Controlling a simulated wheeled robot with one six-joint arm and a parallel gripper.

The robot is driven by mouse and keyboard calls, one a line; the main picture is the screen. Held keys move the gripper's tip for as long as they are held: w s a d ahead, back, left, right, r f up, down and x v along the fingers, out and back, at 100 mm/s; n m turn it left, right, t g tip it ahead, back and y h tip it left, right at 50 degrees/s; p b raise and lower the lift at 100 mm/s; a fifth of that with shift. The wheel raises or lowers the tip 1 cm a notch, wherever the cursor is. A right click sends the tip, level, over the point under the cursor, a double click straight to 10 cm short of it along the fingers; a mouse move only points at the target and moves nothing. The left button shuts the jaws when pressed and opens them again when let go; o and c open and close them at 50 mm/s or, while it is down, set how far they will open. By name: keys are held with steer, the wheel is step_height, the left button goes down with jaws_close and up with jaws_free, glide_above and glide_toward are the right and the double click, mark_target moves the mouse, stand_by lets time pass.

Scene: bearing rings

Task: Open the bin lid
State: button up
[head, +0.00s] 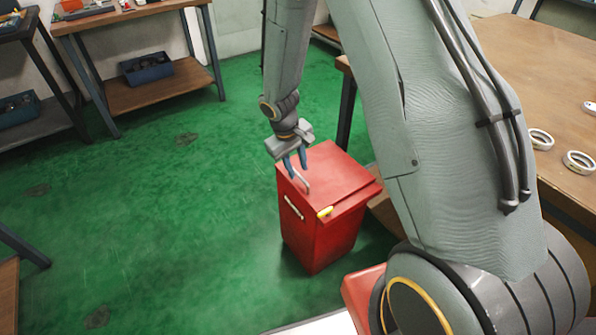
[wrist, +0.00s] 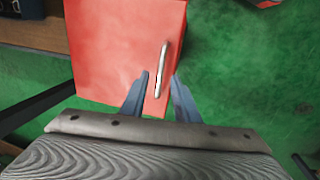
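The red bin (head: 316,240) stands on the green floor in the middle of the head view. Its red lid (head: 335,172) is closed. A pale metal handle (wrist: 161,68) is on the lid; in the head view the handle (head: 302,183) is near the lid's left corner. My gripper (wrist: 160,82) is open, with its two blue fingers apart. In the wrist view the handle lies between the finger lines, close to the tips. I cannot tell whether the fingers touch it. The head view shows my gripper (head: 294,164) just over the lid at the handle.
A wooden table (head: 525,60) with white bearing rings (head: 579,162) stands at the right, beside the bin. A yellow piece (head: 325,212) is on the bin's front edge. A shelf table (head: 150,95) with a blue crate (head: 146,68) stands at the back left. The floor left of the bin is clear.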

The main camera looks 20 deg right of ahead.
steer(key=shift+d+f, duration=0.2)
steer(key=shift+f, duration=0.85)
jaws_close()
steer(key=shift+w+r, duration=0.1)
